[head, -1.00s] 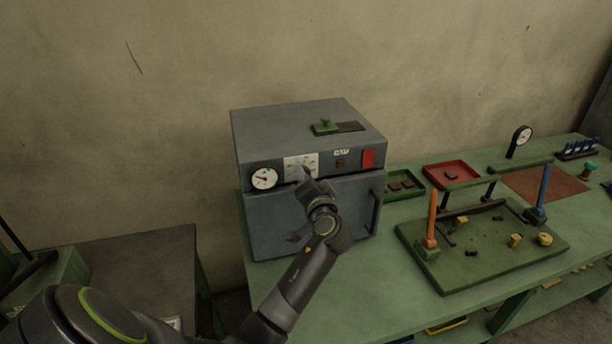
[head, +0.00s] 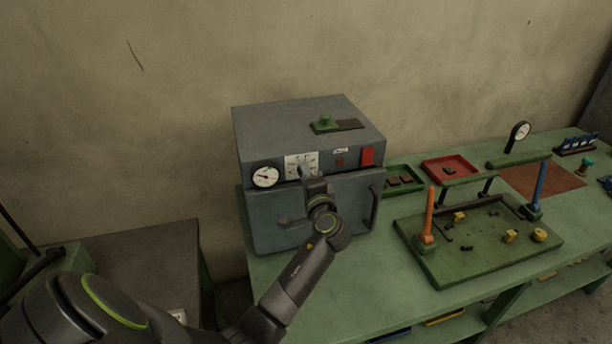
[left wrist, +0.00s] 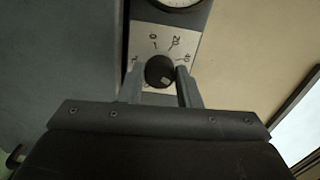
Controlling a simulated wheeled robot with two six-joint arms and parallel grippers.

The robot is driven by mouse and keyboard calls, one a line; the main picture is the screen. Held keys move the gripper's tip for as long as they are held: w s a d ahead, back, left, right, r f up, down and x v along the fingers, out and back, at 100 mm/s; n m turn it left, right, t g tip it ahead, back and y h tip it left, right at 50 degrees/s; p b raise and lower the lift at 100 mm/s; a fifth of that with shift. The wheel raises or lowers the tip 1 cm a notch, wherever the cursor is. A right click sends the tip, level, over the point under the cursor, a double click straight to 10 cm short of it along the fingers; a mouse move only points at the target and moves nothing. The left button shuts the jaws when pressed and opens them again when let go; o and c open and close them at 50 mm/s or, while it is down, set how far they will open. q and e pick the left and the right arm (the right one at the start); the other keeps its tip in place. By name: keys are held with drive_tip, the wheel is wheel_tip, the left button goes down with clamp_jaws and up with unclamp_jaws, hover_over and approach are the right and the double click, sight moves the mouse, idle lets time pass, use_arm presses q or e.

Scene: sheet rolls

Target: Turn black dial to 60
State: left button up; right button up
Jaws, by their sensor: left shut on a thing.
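The black dial (left wrist: 159,71) sits on a white scale plate (left wrist: 155,45) in the left wrist view. The marks 0, 20 and 40 show around its upper and right side; 60 cannot be made out. A pale patch shows on the dial's lower right, but I cannot tell its exact reading. My left gripper (head: 305,171) is at the plate on the front of the grey oven-like box (head: 280,130). Its two fingers stand on either side of the dial and are shut on it. In the head view the gripper hides the dial. My right gripper is not in view.
A round white gauge (head: 265,176) is left of the plate, and a red switch (head: 367,156) is at its right. A door handle (head: 374,205) sticks out below. The green bench (head: 340,268) holds trays and a fixture with orange and blue posts to the right.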

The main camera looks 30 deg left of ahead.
use_arm(q)
drive_tip(key=shift+r, duration=0.1)
drive_tip(key=o, duration=1)
drive_tip(key=shift+c, duration=0.2)
drive_tip(key=shift+f, duration=0.2)
